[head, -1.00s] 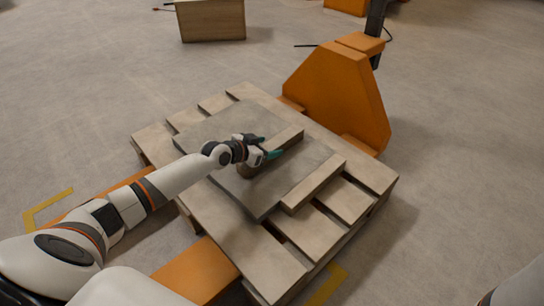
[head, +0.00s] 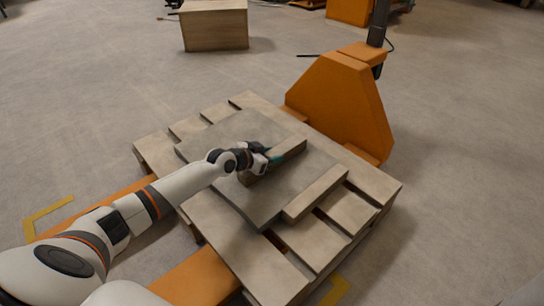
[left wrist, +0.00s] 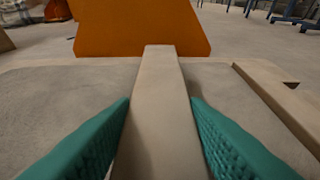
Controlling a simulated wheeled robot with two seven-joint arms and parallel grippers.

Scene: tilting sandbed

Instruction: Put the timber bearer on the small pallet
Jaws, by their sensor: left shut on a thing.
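A timber bearer (head: 289,150) is a pale wooden beam over the middle of a grey slab. My left gripper (head: 272,158) is shut on it, with a green finger on each side. In the left wrist view the bearer (left wrist: 160,95) runs straight ahead between the fingers (left wrist: 160,125). I cannot tell whether its underside touches the slab. The small pallet (head: 352,212) is slatted wood, under the slab. My right gripper is out of view.
The grey slab (head: 222,140) covers the pallet's middle. A second timber beam (head: 316,194) lies along its right edge. An orange pallet truck (head: 340,112) stands at the far side, its forks under the pallet. A wooden box (head: 215,28) stands behind on open floor.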

